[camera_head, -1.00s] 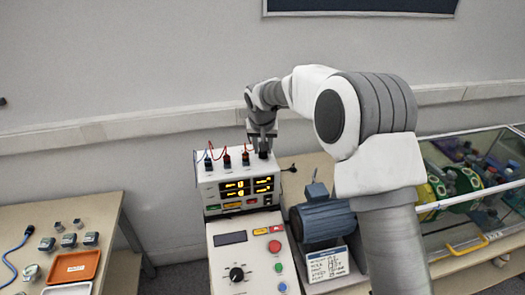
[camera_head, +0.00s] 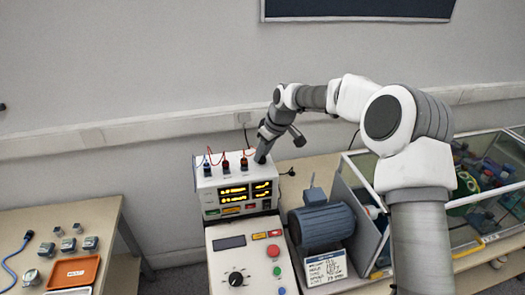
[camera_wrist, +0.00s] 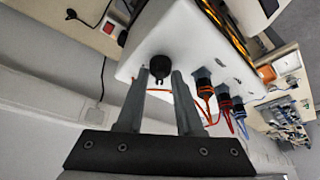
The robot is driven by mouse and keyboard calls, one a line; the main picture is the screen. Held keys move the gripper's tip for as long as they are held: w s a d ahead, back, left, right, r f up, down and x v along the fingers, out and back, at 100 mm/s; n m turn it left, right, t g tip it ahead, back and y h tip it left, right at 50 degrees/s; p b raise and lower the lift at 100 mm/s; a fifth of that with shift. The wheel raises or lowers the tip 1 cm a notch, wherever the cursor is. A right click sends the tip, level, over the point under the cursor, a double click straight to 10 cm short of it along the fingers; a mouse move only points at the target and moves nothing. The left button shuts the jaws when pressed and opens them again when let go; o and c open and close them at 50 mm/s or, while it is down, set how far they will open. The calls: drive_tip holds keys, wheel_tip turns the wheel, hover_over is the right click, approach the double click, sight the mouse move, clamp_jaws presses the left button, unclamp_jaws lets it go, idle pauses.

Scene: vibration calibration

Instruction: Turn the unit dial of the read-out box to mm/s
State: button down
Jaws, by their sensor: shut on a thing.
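The read-out box (camera_head: 205,187) is white with lit yellow displays on its front, and stands on the bench. In the wrist view the box (camera_wrist: 180,35) fills the upper middle. Its black unit dial (camera_wrist: 160,67) shows between my fingertips. My gripper (camera_wrist: 160,76) is shut on the dial, one finger on either side. In the head view my gripper (camera_head: 261,157) is at the right end of the box's top, tilted, and hides the dial. The dial's markings and pointer cannot be read.
Plugs with blue, red and orange leads (camera_wrist: 205,85) stand close beside the dial. A control box with a black knob (camera_head: 236,277) is in front, a blue motor (camera_head: 322,222) to the right, then a glazed case (camera_head: 362,213). An orange tray (camera_head: 75,271) lies on the left table.

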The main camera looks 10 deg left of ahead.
drive_tip(key=shift+n+g, duration=0.3)
drive_tip(key=shift+n, duration=0.2)
drive_tip(key=c, duration=0.6)
unclamp_jaws()
drive_tip(key=shift+o, duration=0.2)
drive_tip(key=b+v, duration=0.1)
drive_tip(key=v, duration=1.6)
drive_tip(key=shift+d+r+b, duration=0.15)
drive_tip(key=shift+d+b, duration=0.05)
drive_tip(key=shift+b, duration=0.1)
